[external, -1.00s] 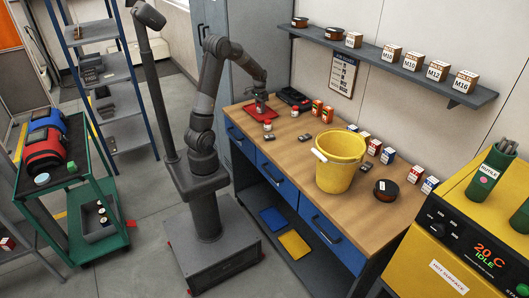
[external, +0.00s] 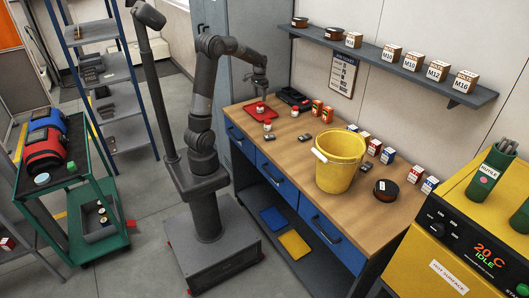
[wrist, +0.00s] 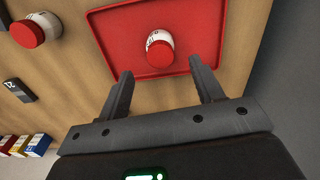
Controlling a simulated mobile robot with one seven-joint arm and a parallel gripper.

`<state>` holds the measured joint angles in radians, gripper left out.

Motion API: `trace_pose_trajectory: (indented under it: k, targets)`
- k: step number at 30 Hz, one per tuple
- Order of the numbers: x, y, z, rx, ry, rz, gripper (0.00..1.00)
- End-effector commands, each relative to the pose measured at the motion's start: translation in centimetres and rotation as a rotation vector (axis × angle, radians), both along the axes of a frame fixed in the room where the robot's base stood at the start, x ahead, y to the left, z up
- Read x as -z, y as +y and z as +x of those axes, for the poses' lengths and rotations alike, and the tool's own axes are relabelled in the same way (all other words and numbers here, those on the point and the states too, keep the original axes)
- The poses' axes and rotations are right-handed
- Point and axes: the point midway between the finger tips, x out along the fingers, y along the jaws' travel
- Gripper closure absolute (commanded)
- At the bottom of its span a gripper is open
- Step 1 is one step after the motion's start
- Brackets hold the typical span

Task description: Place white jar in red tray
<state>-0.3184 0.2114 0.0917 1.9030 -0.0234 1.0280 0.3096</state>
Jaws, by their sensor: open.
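A white jar with a red lid (wrist: 160,48) stands in the red tray (wrist: 110,50), clear of the tray's rim. The same tray shows at the far left end of the workbench in the external view (external: 249,118), with the jar (external: 260,107) in it. My gripper (wrist: 160,82) is open and empty. Its two fingers point toward the tray, apart from the jar. In the external view my gripper (external: 260,88) hangs above the tray and the jar.
Another red-lidded jar (wrist: 36,30) stands on the bench beside the tray, with a small dark block (wrist: 20,90) near it. A black case (external: 294,97) lies behind the tray. A yellow bucket (external: 340,165) stands farther right on the bench.

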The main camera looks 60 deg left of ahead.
Motion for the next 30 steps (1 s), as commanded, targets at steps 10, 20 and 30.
trace_pose_trajectory:
  k: [10, 20, 30]
  targets:
    - [-4.1, 0.0, 0.0, 0.000, -0.001, 0.000, 0.39]
    - [-5.9, -2.2, -1.3, 0.012, -0.041, 0.009, 0.39]
    - [-10.4, -10.8, -8.7, 0.053, -0.221, 0.035, 0.39]
